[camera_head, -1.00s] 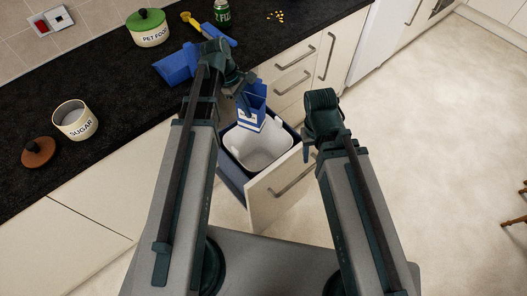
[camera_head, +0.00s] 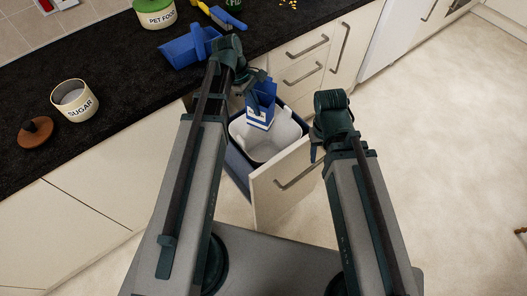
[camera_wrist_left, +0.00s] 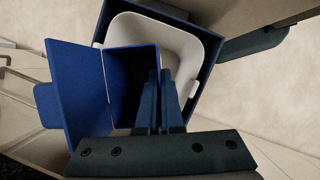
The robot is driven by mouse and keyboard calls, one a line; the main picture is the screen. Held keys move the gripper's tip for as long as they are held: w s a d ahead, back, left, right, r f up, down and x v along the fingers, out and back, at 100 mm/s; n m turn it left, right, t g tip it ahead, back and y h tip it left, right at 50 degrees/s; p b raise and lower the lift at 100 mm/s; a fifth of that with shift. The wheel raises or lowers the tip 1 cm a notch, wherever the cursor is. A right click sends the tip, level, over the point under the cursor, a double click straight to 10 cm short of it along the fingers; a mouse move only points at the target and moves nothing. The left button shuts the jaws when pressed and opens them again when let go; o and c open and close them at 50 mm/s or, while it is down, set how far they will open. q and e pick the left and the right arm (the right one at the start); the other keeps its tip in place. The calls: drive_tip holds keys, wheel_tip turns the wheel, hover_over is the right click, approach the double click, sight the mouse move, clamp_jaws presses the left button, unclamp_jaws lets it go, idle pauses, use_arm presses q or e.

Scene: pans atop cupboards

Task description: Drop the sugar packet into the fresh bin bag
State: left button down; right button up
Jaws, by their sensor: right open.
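The sugar packet (camera_head: 261,106) is an open-topped blue and white carton. My left gripper (camera_head: 252,85) holds it above the bin in the pulled-out drawer. In the left wrist view, the fingers (camera_wrist_left: 159,100) are closed on the right wall of the packet (camera_wrist_left: 80,90), whose flap stands open; its inside is dark. The fresh bin bag (camera_head: 262,147) is white and lines the bin, also in the left wrist view (camera_wrist_left: 185,45). The packet overlaps the bag's back part in the head view; its height above it is unclear. My right gripper (camera_head: 317,150) is open and empty, right of the bin.
The drawer front (camera_head: 285,182) stands out from the cupboards.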

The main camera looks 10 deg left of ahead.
use_arm(q)
drive_tip(key=c, duration=1)
unclamp_jaws()
drive_tip(key=shift+r, duration=0.1)
drive_tip(key=p+v, duration=1.3)
drive_tip(key=shift+r, duration=0.35)
drive_tip(key=shift+a, duration=0.1)
drive_tip(key=s+d+f+m+y, duration=0.1)
drive_tip(key=s+d+m+y, duration=0.4)
drive_tip(key=s+d+m, duration=0.8)
drive_tip(key=d+m, duration=0.3)
drive_tip(key=m, duration=0.3)
drive_tip(key=shift+f+t+y, duration=0.25)
drive_tip(key=shift+t+y, duration=0.05)
drive_tip(key=shift+t, duration=0.1)
